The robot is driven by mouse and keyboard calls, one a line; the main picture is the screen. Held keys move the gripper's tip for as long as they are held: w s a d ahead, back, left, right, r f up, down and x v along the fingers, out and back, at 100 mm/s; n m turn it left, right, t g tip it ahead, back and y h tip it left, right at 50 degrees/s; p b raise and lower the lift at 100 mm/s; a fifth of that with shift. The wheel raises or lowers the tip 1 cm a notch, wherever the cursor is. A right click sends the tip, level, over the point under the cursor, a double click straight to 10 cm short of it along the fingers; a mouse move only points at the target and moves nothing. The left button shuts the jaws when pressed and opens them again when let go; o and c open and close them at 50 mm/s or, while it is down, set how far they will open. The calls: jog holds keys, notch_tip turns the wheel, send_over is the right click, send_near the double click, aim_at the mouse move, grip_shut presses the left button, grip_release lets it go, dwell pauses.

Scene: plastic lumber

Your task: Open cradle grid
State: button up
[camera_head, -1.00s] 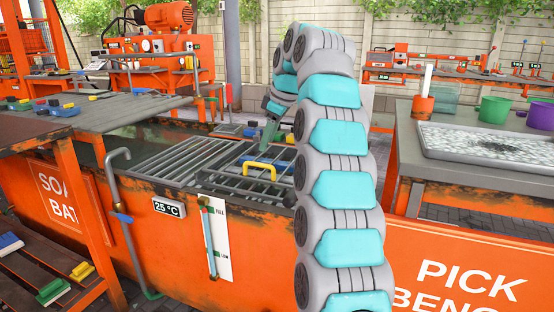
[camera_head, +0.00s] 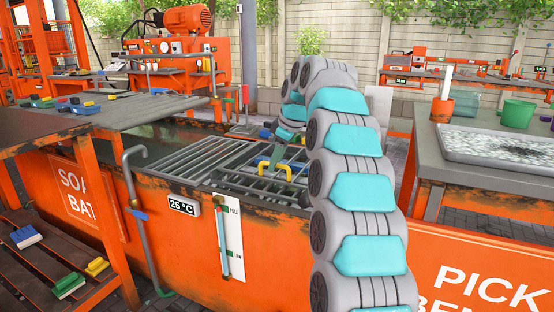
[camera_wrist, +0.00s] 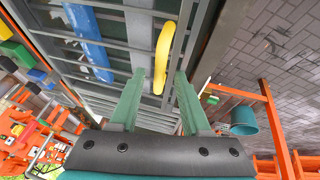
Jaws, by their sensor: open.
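The cradle grid (camera_head: 240,183) is a dark metal bar frame lying flat over the orange soak bath, with a yellow arched handle (camera_head: 275,170) on it. In the wrist view the handle (camera_wrist: 163,58) stands ahead of and between my two green fingertips. My gripper (camera_head: 284,164) is open and right at the handle; its fingers (camera_wrist: 158,78) lie on either side of the handle's near end in the picture. I cannot tell whether they touch it. Blue pieces (camera_wrist: 88,42) show beneath the grid bars.
The orange bath wall (camera_head: 260,250) carries a thermometer display (camera_head: 183,206) and a level gauge (camera_head: 229,235). A second slatted grate (camera_head: 185,158) lies to the left. A bench with a speckled tray (camera_head: 490,146) stands right. A dark table (camera_head: 100,108) is at left.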

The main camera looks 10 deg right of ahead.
grip_shut()
dwell(0.3)
dwell(1.1)
